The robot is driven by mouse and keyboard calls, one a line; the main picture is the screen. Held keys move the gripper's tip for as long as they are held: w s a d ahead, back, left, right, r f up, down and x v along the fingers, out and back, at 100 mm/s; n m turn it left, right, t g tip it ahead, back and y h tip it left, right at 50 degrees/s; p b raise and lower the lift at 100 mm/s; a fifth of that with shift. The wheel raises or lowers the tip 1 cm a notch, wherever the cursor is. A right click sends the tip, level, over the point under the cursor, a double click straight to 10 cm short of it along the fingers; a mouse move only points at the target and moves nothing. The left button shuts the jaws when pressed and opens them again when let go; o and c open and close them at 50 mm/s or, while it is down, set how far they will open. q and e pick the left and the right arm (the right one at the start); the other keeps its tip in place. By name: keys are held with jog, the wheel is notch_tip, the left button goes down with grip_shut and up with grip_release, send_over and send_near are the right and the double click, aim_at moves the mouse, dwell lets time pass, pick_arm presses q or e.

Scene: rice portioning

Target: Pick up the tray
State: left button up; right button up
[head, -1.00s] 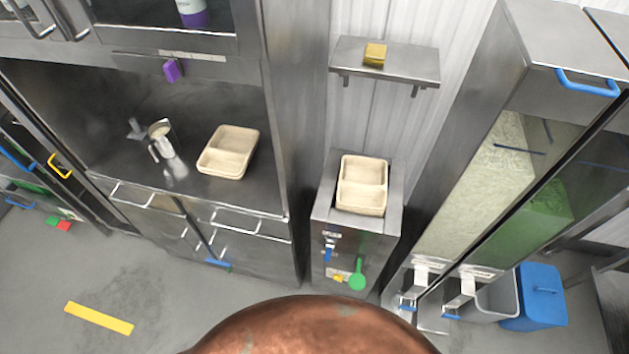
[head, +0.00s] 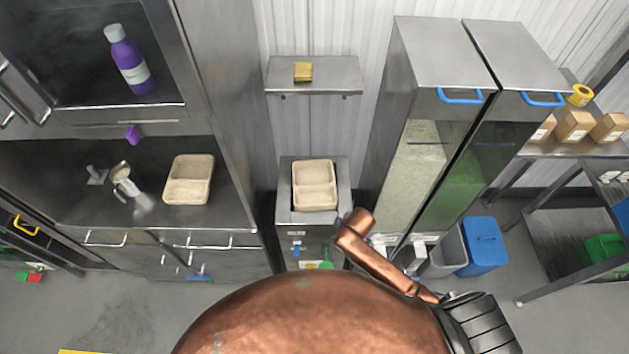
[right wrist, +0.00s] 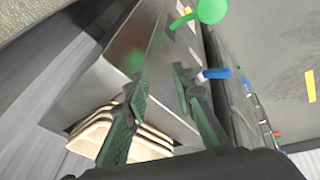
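In the head view, a beige two-compartment tray (head: 314,186) sits on top of the metal stand in the middle. The right wrist view shows it as a stack of several nested trays (right wrist: 148,148), partly hidden by a finger. A similar beige tray (head: 189,180) sits on the steel counter at the left. My right gripper (right wrist: 160,76) is open, its two dark green fingers apart with nothing between them. The stack is beyond and beside the left finger in that view; no contact is clear. My left gripper is in no view.
The metal stand (head: 342,172) has a green round-ended handle (head: 326,265) and a blue lever on its front. A shelf (head: 340,76) with a yellow block hangs above. Tall dispensers (head: 434,120) stand close at the right. A metal jug (head: 122,177) is on the counter.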

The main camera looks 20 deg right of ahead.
jog(key=w+r+n, duration=0.1)
jog(key=r, duration=0.1)
jog(key=w+r+n, duration=0.1)
jog(key=w+r, duration=0.1)
jog(key=w+a+r+n+p, duration=0.1)
jog(key=w+r, duration=0.1)
jog(key=shift+w+r+n+h, duration=0.15)
jog(key=shift+w+n+h, duration=0.05)
jog(key=shift+n+h, duration=0.1)
jog(key=w, duration=0.1)
jog(key=w+d+n+p, duration=0.1)
jog(key=w, duration=0.1)
jog(key=w+n+h, duration=0.1)
jog(key=shift+w+d+r, duration=0.15)
jog(key=shift+d, duration=0.1)
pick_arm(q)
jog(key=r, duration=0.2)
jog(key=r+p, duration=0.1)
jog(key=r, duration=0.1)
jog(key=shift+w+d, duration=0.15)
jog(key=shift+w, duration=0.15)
pick_arm(e)
jog(key=x, duration=0.4)
jog(key=shift+d, duration=0.1)
jog(key=shift+c, duration=0.6)
grip_shut()
